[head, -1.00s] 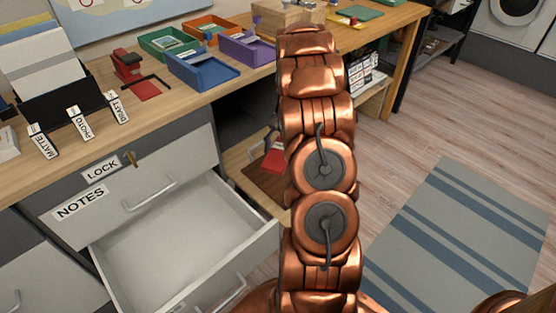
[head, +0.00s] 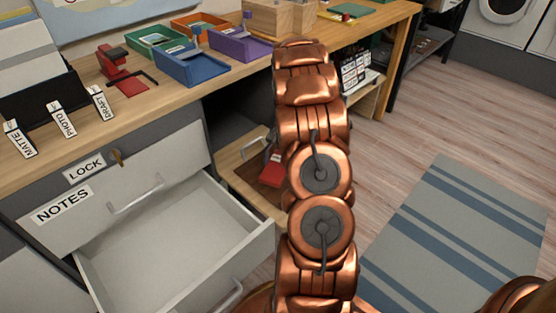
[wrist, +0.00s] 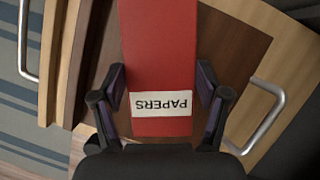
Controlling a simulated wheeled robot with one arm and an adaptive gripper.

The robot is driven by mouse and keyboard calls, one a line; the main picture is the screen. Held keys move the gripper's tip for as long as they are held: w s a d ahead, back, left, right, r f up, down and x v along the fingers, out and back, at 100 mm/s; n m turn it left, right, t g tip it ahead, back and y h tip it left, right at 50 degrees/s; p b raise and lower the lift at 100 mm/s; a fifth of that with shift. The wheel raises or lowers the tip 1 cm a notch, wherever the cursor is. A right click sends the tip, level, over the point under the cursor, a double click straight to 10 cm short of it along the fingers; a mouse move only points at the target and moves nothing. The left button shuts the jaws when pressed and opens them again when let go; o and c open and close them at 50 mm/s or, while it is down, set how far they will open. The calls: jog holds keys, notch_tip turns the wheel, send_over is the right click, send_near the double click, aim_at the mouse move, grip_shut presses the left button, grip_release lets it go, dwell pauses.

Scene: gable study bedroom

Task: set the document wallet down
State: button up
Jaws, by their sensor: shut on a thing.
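The document wallet is red with a white "PAPERS" label and shows large in the wrist view (wrist: 160,50). My gripper (wrist: 162,88) is shut on it, one dark finger at each side edge near the label. Below the wallet is the brown floor of an open wooden drawer (wrist: 232,50); whether they touch cannot be told. In the head view part of the wallet (head: 272,172) shows left of my arm, over the wooden drawer (head: 236,152). My arm hides the gripper and the rest of the wallet there.
An open grey drawer (head: 165,235) under the "NOTES" front (head: 70,205) stands left of the wooden drawer. The desk top (head: 150,105) above holds coloured trays, a red stapler-like tool and labelled stands. The floor and striped rug (head: 450,240) at right are clear.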

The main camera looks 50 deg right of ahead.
jog(key=shift+f, duration=0.7)
jog(key=shift+f, duration=0.55)
jog(key=o, duration=1.4)
jog(key=v, duration=1.1)
jog(key=shift+f, duration=0.1)
jog(key=shift+w+d+r, duration=0.1)
jog(key=shift+d+r, duration=0.1)
jog(key=shift+r, duration=0.35)
jog(key=shift+r, duration=0.1)
